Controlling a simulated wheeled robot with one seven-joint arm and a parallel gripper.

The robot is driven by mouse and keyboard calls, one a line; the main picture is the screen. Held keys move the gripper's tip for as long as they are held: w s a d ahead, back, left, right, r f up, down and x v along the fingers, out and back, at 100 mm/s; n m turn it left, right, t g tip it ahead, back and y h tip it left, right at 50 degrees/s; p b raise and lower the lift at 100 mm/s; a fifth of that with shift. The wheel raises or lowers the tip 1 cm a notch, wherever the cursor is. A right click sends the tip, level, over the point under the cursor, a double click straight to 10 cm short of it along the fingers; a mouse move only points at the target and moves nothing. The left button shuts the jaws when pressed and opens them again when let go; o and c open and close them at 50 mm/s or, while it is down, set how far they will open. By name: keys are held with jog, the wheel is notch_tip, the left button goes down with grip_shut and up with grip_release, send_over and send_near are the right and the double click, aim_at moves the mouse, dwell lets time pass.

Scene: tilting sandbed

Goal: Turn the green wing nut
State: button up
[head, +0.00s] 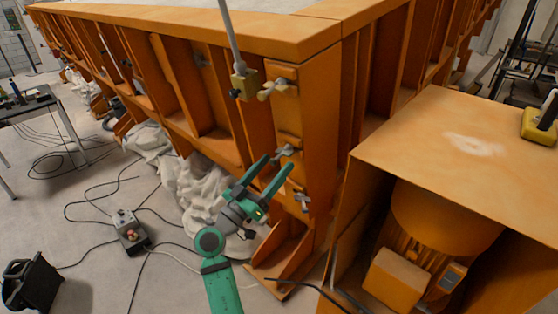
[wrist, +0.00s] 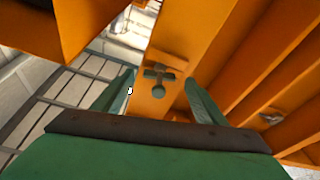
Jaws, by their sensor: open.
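My gripper (head: 279,162) is teal green and open, reaching up toward the orange corner post. In the wrist view its fingers (wrist: 159,79) spread to either side of a dull grey-green wing nut (wrist: 158,75) on the orange face, with a gap on both sides. I see no contact. In the head view, one greyish wing nut (head: 284,150) lies just beyond the fingertips and another (head: 303,201) sits lower on the post, right of the gripper. Neither looks clearly green there, and I cannot tell which one the wrist view shows.
A pale yellowish knob (head: 272,89) and a brass block (head: 244,84) with a grey rod are higher up the post. An orange motor housing (head: 460,150) stands close on the right. A control box (head: 130,230) and cables lie on the floor at left.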

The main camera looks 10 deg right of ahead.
jog(key=v, duration=0.7)
jog(key=shift+s, duration=0.15)
jog(key=shift+a+f, duration=0.1)
jog(key=shift+a, duration=0.05)
jog(key=s+a+f+n+y, duration=0.1)
jog(key=s+f+n+y, duration=0.45)
jog(key=f, duration=0.95)
jog(key=s+a+f+n+y, duration=0.1)
jog(key=s+f+n+y, duration=0.2)
jog(key=s+f+y, duration=0.9)
jog(key=s+a+f, duration=0.1)
jog(key=s+f, duration=0.2)
jog(key=s, duration=0.5)
jog(key=s+a+f, duration=0.2)
jog(key=s+f, duration=0.1)
jog(key=s, duration=0.4)
jog(key=s+d+r+m, duration=0.1)
jog(key=s+r, duration=0.8)
jog(key=s, duration=0.5)
jog(key=shift+d+t+h, duration=0.35)
jog(key=shift+d+t, duration=0.05)
